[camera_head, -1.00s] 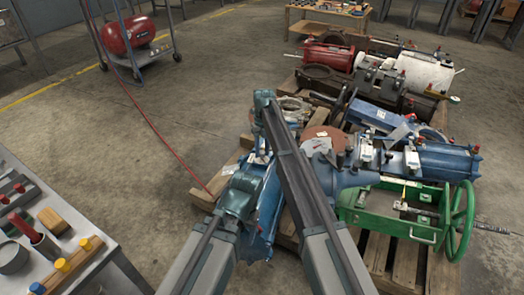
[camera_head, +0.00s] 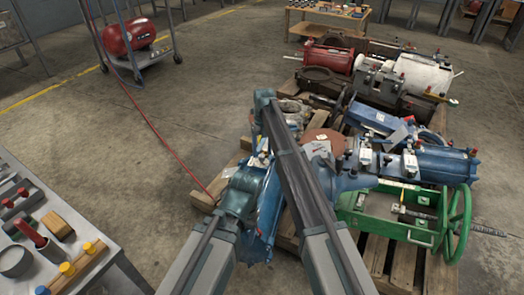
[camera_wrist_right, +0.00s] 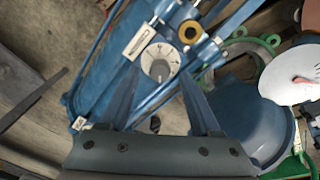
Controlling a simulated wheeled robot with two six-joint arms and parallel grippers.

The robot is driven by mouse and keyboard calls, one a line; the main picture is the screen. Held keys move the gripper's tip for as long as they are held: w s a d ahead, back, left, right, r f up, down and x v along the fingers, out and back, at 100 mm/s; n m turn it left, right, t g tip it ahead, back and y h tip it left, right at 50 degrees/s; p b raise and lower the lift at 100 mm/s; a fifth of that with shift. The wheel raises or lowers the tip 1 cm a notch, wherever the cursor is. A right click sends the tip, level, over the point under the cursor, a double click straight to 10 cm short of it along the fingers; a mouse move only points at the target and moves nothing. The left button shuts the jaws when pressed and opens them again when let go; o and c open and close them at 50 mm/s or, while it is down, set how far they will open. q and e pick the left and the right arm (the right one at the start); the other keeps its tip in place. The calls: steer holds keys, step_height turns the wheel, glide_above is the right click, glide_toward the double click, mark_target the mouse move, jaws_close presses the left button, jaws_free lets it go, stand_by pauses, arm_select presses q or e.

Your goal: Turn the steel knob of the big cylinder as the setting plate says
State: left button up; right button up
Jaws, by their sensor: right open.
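The big blue cylinder lies on the pallet in the head view (camera_head: 267,220), partly hidden behind my arms. In the right wrist view its blue body (camera_wrist_right: 97,62) runs diagonally. The round steel knob (camera_wrist_right: 159,63) sits on it, on a pale dial with marks. A white plate (camera_wrist_right: 140,41) with a dark-outlined figure is just above and left of the knob; its detail is too small to read. My right gripper (camera_wrist_right: 158,74) is open, its fingers on either side of the knob's lower part; contact cannot be told. My left gripper is hidden.
A brass-coloured ring (camera_wrist_right: 188,32) is close right of the knob. A green frame with a handwheel (camera_head: 459,222) and a second blue cylinder (camera_head: 445,163) crowd the pallet's right. A grey table (camera_head: 92,272) with loose parts stands at left. The floor between is clear except for a red hose.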

step_height(320, 180, up, 12)
steer(key=w+p, duration=0.1)
steer(key=p, duration=0.9)
steer(key=shift+w+d+f+p, duration=0.15)
steer(key=shift+w+p, duration=0.15)
steer(key=shift+p, duration=0.1)
steer(key=s+d+n+t, duration=0.1)
steer(key=s+d+n, duration=0.5)
steer(key=s+n, duration=0.5)
steer(key=s+d+n+t, duration=0.1)
steer(key=s+d+n, duration=0.4)
steer(key=s+n, duration=0.6)
steer(key=s+d+n, duration=0.6)
steer(key=s+n, duration=0.4)
steer(key=s, duration=0.2)
steer(key=s+a+n+h, duration=0.2)
steer(key=s+a+n, duration=0.25)
steer(key=a, duration=0.65)
step_height(320, 180, up, 34)
steer(key=p, duration=3.3)
steer(key=shift+s+a+f+m+g+p, duration=0.25)
steer(key=shift+m+g+p, duration=0.1)
steer(key=shift+m, duration=0.1)
